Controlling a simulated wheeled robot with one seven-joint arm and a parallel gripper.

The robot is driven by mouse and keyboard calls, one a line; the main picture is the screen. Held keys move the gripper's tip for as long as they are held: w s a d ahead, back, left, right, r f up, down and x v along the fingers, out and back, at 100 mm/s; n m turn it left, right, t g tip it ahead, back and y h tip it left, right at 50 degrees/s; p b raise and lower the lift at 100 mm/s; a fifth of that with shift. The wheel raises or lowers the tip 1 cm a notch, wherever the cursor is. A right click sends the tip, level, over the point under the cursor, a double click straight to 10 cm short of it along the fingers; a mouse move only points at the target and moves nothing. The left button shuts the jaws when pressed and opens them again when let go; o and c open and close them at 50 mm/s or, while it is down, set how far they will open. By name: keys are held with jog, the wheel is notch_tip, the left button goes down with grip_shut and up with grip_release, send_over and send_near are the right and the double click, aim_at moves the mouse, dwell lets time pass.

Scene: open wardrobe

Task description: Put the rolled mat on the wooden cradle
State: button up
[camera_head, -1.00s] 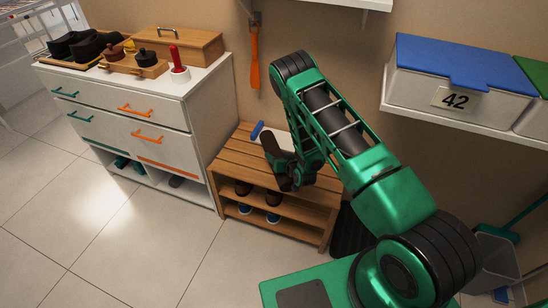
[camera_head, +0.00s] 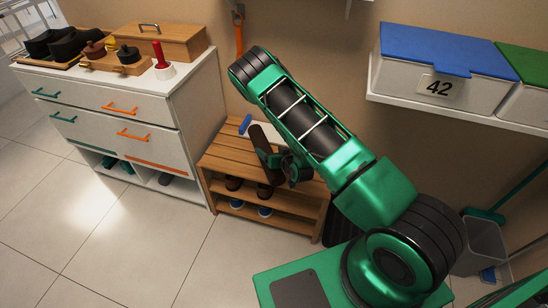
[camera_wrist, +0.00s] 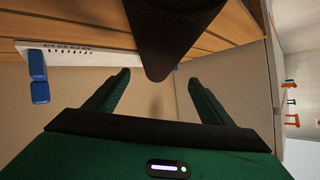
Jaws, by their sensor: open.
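The rolled mat seems to be the dark brown roll (camera_head: 260,139) standing tilted over the slatted bench. In the wrist view its rounded end (camera_wrist: 165,45) comes down from the top edge, and the rest is cut off. My gripper (camera_head: 272,163) is beside the roll in the head view and partly hidden by my arm. In the wrist view the green fingers (camera_wrist: 157,76) are open, with the roll's end between the tips in the picture; contact cannot be told. No wooden cradle is clearly recognisable; a low wooden holder (camera_head: 130,67) with dark pieces stands on the white dresser.
The slatted wooden bench (camera_head: 225,155) has shoes on its shelf. A white board (camera_wrist: 75,55) with blue blocks (camera_wrist: 38,75) lies at its wall side. The white dresser (camera_head: 180,100) stands left, with a wooden box (camera_head: 165,42). A wall shelf with a blue-lidded bin (camera_head: 440,55) is right.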

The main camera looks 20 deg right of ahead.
jog(key=shift+v, duration=0.8)
jog(key=shift+s, duration=0.6)
jog(key=shift+s+r, duration=0.5)
jog(key=shift+s, duration=0.05)
jog(key=shift+s+d+r, duration=0.1)
jog(key=shift+s+d, duration=0.2)
jog(key=shift+s, duration=0.5)
jog(key=shift+s+d+r, duration=0.1)
jog(key=shift+s+r, duration=0.25)
jog(key=shift+r, duration=0.1)
